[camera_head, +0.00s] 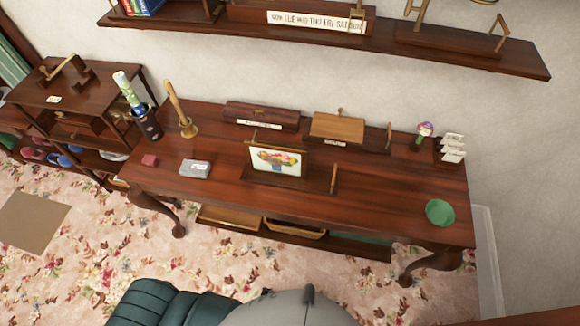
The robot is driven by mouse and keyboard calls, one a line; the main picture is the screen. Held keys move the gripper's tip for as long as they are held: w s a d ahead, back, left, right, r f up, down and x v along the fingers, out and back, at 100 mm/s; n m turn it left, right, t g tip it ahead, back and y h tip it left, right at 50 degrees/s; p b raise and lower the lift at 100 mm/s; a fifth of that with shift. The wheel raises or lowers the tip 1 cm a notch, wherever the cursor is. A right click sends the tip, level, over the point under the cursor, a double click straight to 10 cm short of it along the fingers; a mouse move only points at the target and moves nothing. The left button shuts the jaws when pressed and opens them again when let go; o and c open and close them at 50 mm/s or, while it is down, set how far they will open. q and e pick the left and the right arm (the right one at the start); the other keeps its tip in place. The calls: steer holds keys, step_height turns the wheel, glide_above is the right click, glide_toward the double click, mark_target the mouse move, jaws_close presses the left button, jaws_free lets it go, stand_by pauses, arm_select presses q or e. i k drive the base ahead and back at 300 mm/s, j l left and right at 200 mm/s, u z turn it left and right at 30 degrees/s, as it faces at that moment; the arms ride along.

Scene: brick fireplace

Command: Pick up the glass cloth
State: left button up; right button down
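A small grey, flat block-like item (194,168) with a white patch lies on the left part of the dark wooden table (375,205). It may be the folded glass cloth, but I cannot tell for sure at this size. A small dark red item (150,160) lies to its left. Neither of my grippers is in view, and nothing visible touches the grey item.
A brass hand bell (181,112) with a wooden handle, a dark pot (146,122), a picture on a stand (277,161) and a green bowl (440,212) stand on the table. A wall shelf (400,45) hangs above. A green padded seat (165,305) is in front.

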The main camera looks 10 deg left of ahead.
mark_target(198, 169)
steer(key=u, duration=1.45)
steer(key=i+j, duration=0.3)
steer(key=j, duration=0.15)
steer(key=i+j, duration=0.3)
steer(key=j, duration=0.2)
